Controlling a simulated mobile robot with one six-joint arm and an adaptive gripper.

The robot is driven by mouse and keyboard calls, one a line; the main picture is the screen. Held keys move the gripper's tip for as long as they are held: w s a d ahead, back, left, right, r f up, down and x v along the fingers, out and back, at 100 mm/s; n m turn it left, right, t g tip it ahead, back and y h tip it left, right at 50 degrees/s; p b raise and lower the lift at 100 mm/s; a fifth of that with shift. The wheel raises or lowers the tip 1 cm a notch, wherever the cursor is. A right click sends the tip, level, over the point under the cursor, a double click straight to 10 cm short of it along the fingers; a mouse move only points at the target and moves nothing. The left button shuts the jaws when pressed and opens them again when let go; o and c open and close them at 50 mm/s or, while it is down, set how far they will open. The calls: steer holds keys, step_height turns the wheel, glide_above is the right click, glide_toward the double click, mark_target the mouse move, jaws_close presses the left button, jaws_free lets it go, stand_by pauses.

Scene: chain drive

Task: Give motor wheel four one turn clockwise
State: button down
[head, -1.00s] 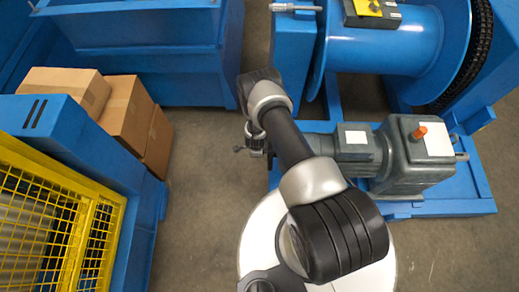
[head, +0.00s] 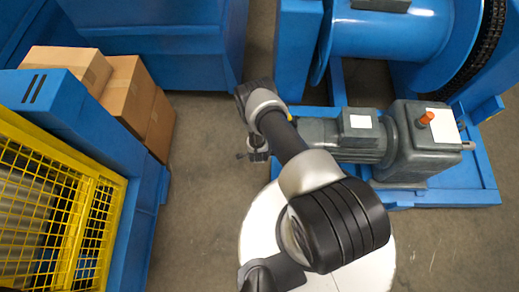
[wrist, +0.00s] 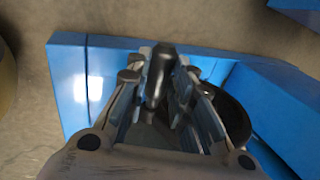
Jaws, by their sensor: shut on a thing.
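The grey motor (head: 345,140) lies on a blue base frame, with my arm reaching to its left end. My gripper (head: 252,148) is small and partly hidden by my arm there. In the wrist view my gripper (wrist: 160,88) is shut on a dark upright handle (wrist: 159,72) between its two fingers. A dark round wheel rim (wrist: 236,122) shows behind the right finger; most of the wheel is hidden by the gripper. I cannot read any number on it.
A grey gearbox (head: 425,140) with an orange plug joins the motor's right end. A blue drum (head: 390,38) and chain stand behind. Cardboard boxes (head: 125,90) and a yellow mesh guard (head: 60,215) are at left. Bare floor (head: 200,190) lies between.

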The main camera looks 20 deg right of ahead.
steer(key=f+b, duration=0.1)
steer(key=s+f+b, duration=0.1)
steer(key=f, duration=0.1)
steer(key=s+f, duration=0.1)
steer(key=shift+a+f+b, duration=0.2)
steer(key=shift+f+b, duration=0.05)
steer(key=shift+b, duration=0.15)
steer(key=c, duration=2.2)
jaws_free()
steer(key=shift+w+r, duration=0.25)
steer(key=o, duration=0.8)
steer(key=shift+w+r, duration=0.1)
steer(key=shift+w, duration=0.15)
steer(key=v, duration=1.2)
steer(key=shift+c, duration=0.2)
